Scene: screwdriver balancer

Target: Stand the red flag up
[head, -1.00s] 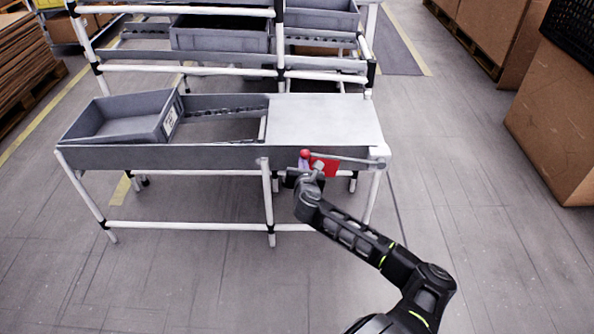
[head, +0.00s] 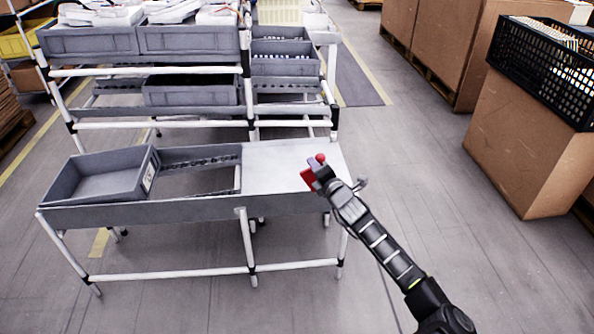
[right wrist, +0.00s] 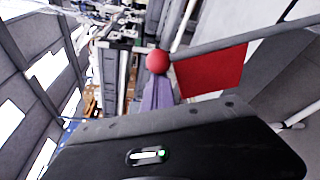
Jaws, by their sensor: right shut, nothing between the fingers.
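The red flag (head: 309,179) shows in the head view at the table's front right, just left of my right gripper (head: 318,166). A red ball (head: 320,157) shows right at the fingertips. In the right wrist view, the red flag (right wrist: 211,71) hangs along a grey pole (right wrist: 260,38), with the red ball (right wrist: 157,61) at the pole's end. My right gripper (right wrist: 158,88) is shut and empty, its purple-grey fingers close beside the ball and pole; contact is unclear. The arm hides most of the pole in the head view, so its exact tilt is unclear. My left gripper is out of view.
The table's right half is a bare grey top (head: 285,165). A grey bin (head: 98,178) stands on its left. A rack with grey bins (head: 190,90) is behind. A cardboard box (head: 530,150) with a black crate (head: 545,70) stands right. Floor is open between.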

